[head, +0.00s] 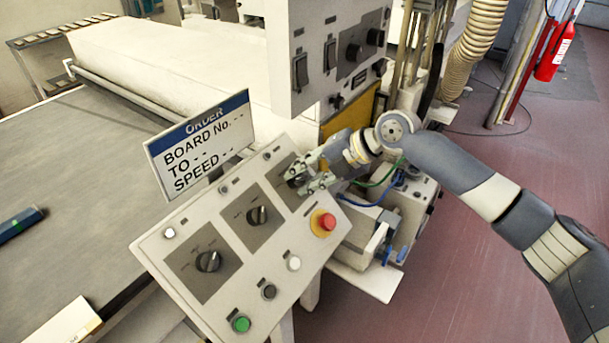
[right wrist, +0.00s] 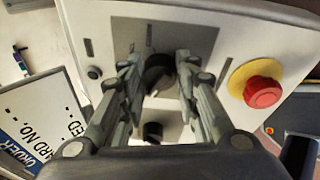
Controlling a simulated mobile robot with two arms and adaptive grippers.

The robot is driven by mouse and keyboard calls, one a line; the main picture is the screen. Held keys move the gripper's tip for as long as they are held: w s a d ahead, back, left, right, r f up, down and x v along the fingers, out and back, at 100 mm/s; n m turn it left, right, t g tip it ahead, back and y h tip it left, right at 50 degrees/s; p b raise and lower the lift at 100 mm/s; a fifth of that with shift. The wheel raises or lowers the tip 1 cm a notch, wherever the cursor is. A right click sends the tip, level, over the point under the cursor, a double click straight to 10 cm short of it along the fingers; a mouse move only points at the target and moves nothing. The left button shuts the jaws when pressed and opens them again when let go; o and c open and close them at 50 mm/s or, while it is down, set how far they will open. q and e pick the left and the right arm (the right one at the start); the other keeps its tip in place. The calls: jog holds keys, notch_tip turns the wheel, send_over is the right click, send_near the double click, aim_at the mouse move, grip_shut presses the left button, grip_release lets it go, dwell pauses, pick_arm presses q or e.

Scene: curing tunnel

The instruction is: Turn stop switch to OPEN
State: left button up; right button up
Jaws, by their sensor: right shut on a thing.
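The sloped control panel (head: 190,232) carries three black rotary switches on dark grey plates. My right gripper (head: 298,182) is at the upper right switch (head: 296,172), its fingers shut on the knob from both sides. In the right wrist view this knob (right wrist: 158,74) sits between the fingertips of my right gripper (right wrist: 162,82). Its plate markings are too small to read, and the fingers partly hide the knob, so I cannot tell its setting. My left gripper is not in view.
A red mushroom button on a yellow ring (head: 325,222) sits close beside the gripped switch. The middle switch (head: 257,215) and lower left switch (head: 208,261) are free. An order sign (head: 200,143) stands behind the panel. A grey cabinet (head: 325,50) rises behind.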

jog(key=shift+f+m, duration=0.2)
jog(key=shift+m, duration=0.8)
jog(key=shift+s+m+t+y+b, duration=0.1)
jog(key=shift+m+t+y+b, duration=0.25)
jog(key=shift+m, duration=0.85)
jog(key=shift+s+d+m+t, duration=0.1)
jog(key=shift+m+t, duration=0.25)
jog(key=shift+m, duration=1.75)
jog(key=o, duration=1.1)
jog(key=shift+c, duration=0.2)
